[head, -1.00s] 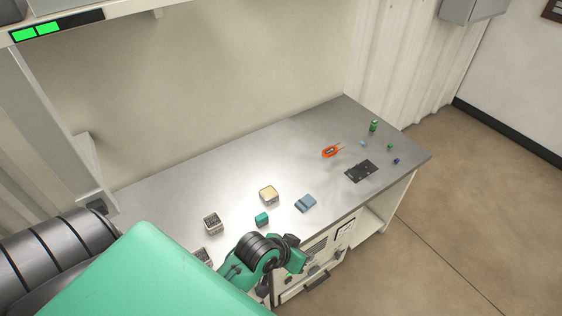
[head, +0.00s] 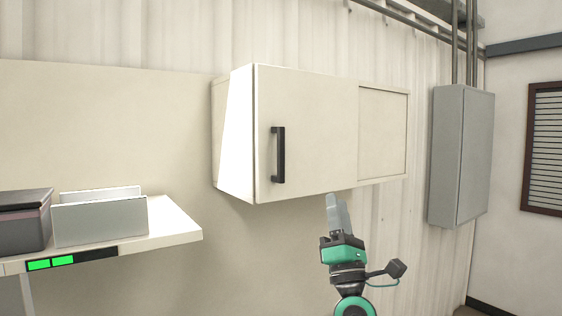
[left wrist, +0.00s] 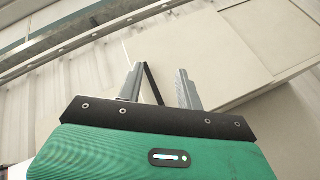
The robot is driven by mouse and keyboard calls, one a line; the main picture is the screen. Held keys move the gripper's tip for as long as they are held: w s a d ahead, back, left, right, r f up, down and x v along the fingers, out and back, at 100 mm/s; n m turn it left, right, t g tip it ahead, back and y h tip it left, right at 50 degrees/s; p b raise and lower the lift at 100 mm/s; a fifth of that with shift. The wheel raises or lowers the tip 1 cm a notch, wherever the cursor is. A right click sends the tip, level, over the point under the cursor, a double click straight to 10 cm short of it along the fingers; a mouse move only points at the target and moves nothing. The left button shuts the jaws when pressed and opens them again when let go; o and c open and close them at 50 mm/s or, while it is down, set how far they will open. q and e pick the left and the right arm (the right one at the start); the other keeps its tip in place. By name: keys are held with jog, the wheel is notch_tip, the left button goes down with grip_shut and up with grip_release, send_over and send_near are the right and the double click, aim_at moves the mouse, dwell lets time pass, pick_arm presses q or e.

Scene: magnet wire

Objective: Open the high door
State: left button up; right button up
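The high door is the cream front panel (head: 315,130) of a wall cabinet, and it looks shut. Its black vertical bar handle (head: 279,155) is near the door's left edge. My left gripper (head: 335,203) points up in front of the cabinet's lower edge, right of and below the handle in the head view. In the left wrist view its two grey fingers (left wrist: 160,88) are spread apart. The dark handle (left wrist: 152,84) shows in the gap between them, seemingly beyond the tips; I see no grip on it. My right gripper is out of view.
A white shelf (head: 170,222) with a grey bin (head: 100,220) and a dark box (head: 22,222) is at the left. A grey wall box (head: 460,155) hangs right of the cabinet. The wall left of the cabinet is bare.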

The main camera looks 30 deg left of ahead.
aim_at(283, 143)
pick_arm(q)
jog(key=w+a+r+n+g+p, duration=0.2)
jog(key=a+r+n+g, duration=0.2)
jog(key=a+n, duration=0.1)
jog(key=w+a+r+n+g+y+p, duration=0.1)
jog(key=w+a+r+n+g+p, duration=0.1)
jog(key=a+r+n+g, duration=0.2)
jog(key=w+a+r+n+g+p, duration=0.1)
jog(key=a+r+n+g+p, duration=0.2)
jog(key=a+r+n+g, duration=0.2)
jog(key=shift+w+a+n+y, duration=0.2)
jog(key=shift+a+n, duration=0.2)
jog(key=shift+a, duration=0.2)
jog(key=shift+w+a+n+y, duration=0.2)
jog(key=shift+a+n, duration=0.2)
jog(key=shift+a, duration=0.2)
jog(key=shift+w+a+r+p, duration=0.15)
jog(key=shift+w+a+p, duration=0.15)
jog(key=shift+a, duration=0.35)
grip_shut()
